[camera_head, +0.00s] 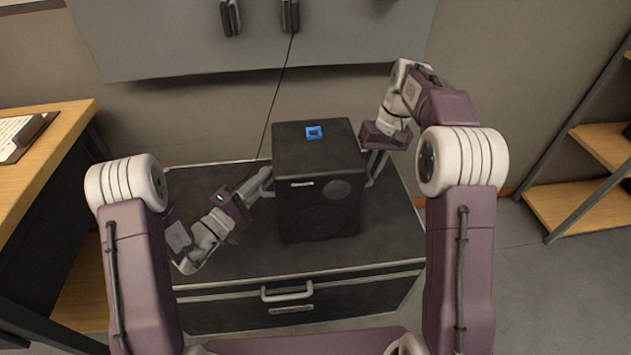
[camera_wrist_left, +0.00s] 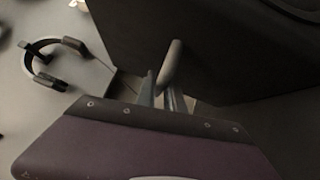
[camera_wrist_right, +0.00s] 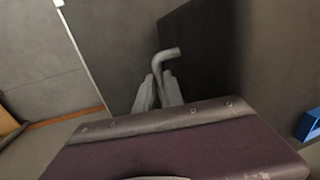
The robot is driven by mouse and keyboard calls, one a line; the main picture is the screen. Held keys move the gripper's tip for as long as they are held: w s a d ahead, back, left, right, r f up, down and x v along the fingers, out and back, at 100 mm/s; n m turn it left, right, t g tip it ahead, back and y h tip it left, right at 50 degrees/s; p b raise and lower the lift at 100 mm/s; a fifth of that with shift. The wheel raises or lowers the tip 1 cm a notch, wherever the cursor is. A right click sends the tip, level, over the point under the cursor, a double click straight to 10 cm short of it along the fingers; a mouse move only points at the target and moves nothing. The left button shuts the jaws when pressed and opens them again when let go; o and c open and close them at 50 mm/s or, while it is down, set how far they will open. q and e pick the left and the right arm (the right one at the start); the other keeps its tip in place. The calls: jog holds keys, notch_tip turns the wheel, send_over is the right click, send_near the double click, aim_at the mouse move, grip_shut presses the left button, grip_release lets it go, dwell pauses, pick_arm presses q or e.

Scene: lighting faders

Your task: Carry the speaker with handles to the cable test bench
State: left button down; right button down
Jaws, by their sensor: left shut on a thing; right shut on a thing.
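My right gripper (camera_head: 373,177) is shut on the opposite handle, seen in the right wrist view (camera_wrist_right: 165,56). Which surface is the cable test bench is not clear from the pictures.
The cabinet (camera_head: 385,250) has a drawer with a light handle in front. A wooden table (camera_head: 60,135) with a clipboard (camera_head: 22,136) stands at left, wooden shelves (camera_head: 590,195) at right. A grey wall panel (camera_head: 180,45) is behind. A headset (camera_wrist_left: 62,62) shows in the left wrist view.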

dwell(0.7)
